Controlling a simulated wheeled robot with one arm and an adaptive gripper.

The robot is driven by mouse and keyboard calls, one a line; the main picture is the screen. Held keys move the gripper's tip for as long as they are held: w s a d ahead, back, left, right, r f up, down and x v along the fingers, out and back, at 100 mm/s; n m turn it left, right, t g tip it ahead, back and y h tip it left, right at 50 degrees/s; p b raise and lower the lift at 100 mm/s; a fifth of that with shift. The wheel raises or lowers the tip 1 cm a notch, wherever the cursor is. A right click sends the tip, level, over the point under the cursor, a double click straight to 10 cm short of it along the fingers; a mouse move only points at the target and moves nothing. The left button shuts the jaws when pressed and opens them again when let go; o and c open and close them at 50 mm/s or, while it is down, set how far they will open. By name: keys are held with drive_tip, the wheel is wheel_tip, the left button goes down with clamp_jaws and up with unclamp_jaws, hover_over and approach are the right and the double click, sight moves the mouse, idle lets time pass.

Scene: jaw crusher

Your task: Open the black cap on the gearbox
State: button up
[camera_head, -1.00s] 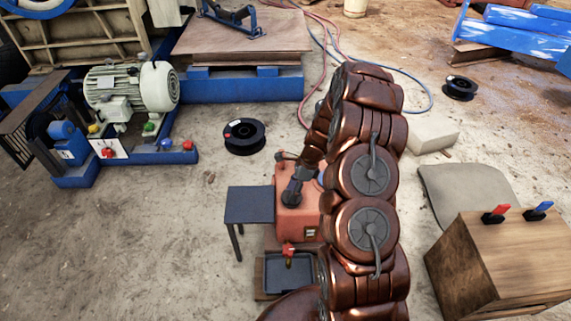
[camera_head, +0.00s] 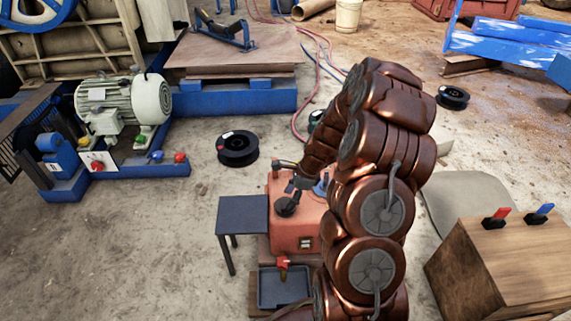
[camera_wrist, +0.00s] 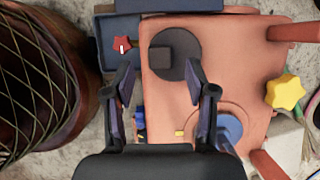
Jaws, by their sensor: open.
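The gearbox (camera_head: 290,238) is an orange block on the ground, also filling the middle of the wrist view (camera_wrist: 235,60). Its black cap (camera_wrist: 186,42) is a dark round disc with a square raised knob (camera_wrist: 161,58), lying on the gearbox top. The cap shows in the head view (camera_head: 286,208) as a small dark round shape. My gripper (camera_wrist: 160,84) is open and empty, with its two fingers apart on either side of the cap's near edge in the picture. In the head view my gripper (camera_head: 301,184) is small and partly hidden by my arm, close above the gearbox.
A red star-shaped handle (camera_wrist: 122,47) sits beside the gearbox above a dark tray (camera_head: 284,288). A yellow star knob (camera_wrist: 285,92) and a blue disc (camera_wrist: 229,125) are on the gearbox. A small dark table (camera_head: 242,214) stands left. A wooden box (camera_head: 500,265) stands right.

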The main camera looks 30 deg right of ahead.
drive_tip(key=w+r+m+g+y+p, duration=0.1)
drive_tip(key=w+r+g+y+p, duration=0.1)
drive_tip(key=r+g+p, duration=0.1)
drive_tip(key=w+d+r+g+y+p, duration=0.1)
drive_tip(key=w+r+g+y+p, duration=0.1)
drive_tip(key=r+g+p, duration=0.2)
drive_tip(key=shift+w+r+m+y+p, duration=0.35)
drive_tip(key=shift+r+p, duration=0.9)
drive_tip(key=shift+p, duration=0.55)
idle(0.3)
drive_tip(key=shift+s, duration=0.1)
drive_tip(key=shift+r, duration=0.15)
idle(0.5)
